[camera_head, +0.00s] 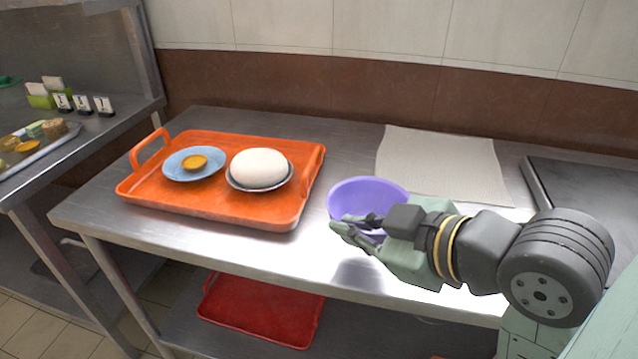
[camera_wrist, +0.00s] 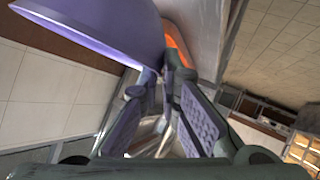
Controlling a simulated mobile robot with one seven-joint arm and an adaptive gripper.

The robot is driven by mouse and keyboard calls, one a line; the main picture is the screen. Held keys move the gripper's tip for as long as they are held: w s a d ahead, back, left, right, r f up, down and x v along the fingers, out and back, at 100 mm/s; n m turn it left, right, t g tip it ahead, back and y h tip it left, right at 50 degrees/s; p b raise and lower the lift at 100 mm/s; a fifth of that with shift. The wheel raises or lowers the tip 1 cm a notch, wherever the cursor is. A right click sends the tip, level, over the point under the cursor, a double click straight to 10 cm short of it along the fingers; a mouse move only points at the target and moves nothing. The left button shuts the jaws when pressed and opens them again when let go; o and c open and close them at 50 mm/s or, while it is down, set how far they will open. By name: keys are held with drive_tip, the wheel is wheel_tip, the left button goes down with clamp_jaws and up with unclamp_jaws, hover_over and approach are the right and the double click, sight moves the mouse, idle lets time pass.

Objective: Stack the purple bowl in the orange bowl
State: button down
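The purple bowl (camera_head: 368,190) is upright near the front middle of the steel table, and it looks raised, with a dark shadow on the tabletop below. My gripper (camera_head: 352,226) is at the bowl's near side, its fingers closed together at the rim. In the wrist view the purple bowl (camera_wrist: 95,25) fills the upper left, and the fingertips of my gripper (camera_wrist: 165,72) meet at its rim. The exact contact is partly hidden by the fingers. I cannot make out an orange bowl in either view.
An orange tray (camera_head: 210,209) holds a blue plate (camera_head: 178,172) with a small orange-yellow round item and a grey dish with a white dome (camera_head: 259,167). A pale cloth (camera_head: 440,165) lies behind the bowl. A red tray (camera_head: 260,312) is on the lower shelf.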

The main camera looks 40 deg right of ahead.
sight(335, 195)
drive_tip(key=shift+w+d+f+p, duration=0.45)
drive_tip(key=shift+w+d+f, duration=0.45)
drive_tip(key=shift+w, duration=1.05)
drive_tip(key=shift+w+d+f+p, duration=0.55)
drive_tip(key=shift+w+d, duration=0.5)
drive_tip(key=shift+w, duration=0.9)
drive_tip(key=shift+w+d+f+p, duration=0.35)
drive_tip(key=shift+w+d+f, duration=0.6)
drive_tip(key=shift+w, duration=1)
drive_tip(key=c, duration=1.8)
unclamp_jaws()
